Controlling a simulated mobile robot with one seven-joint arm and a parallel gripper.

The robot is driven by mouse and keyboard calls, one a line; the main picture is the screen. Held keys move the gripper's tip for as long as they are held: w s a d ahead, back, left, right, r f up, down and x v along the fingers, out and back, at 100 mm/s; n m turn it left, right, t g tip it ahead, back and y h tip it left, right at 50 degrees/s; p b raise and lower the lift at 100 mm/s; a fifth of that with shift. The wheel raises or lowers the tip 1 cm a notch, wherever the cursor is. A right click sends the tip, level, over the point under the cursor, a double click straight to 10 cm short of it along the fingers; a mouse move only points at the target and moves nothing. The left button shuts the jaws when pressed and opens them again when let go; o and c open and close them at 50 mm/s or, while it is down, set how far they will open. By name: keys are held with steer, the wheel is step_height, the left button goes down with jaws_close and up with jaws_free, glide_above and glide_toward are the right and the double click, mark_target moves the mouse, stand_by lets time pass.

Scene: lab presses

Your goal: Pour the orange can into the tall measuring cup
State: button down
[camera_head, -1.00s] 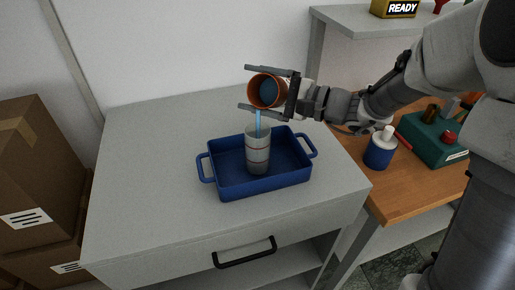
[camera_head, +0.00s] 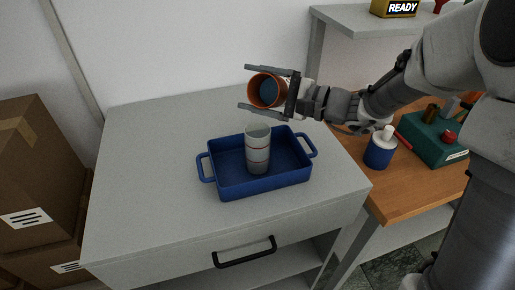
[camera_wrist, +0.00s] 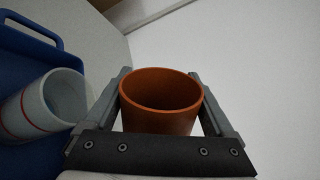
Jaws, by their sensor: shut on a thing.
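My gripper (camera_head: 268,90) is shut on the orange can (camera_head: 257,82). The can is tilted on its side, its open mouth facing the head camera, with something blue-grey showing inside. In the wrist view the can (camera_wrist: 160,118) sits between both fingers, its rim facing up in the picture. The tall measuring cup (camera_head: 258,150), clear with red bands, stands upright in the blue tray (camera_head: 235,188), below the can and apart from it. In the wrist view the cup (camera_wrist: 30,112) is at the left. No stream shows between can and cup now.
The tray rests on a grey cabinet top (camera_head: 150,170) with free room around it. On the wooden bench (camera_head: 405,190) at the right stand a blue bottle with a white cap (camera_head: 379,153) and a green box (camera_head: 430,140). Cardboard boxes (camera_head: 35,165) are at the left.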

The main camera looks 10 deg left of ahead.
steer(key=shift+r+p, duration=0.3)
steer(key=shift+p, duration=0.9)
steer(key=shift+f+p, duration=0.1)
steer(key=shift+p, duration=0.35)
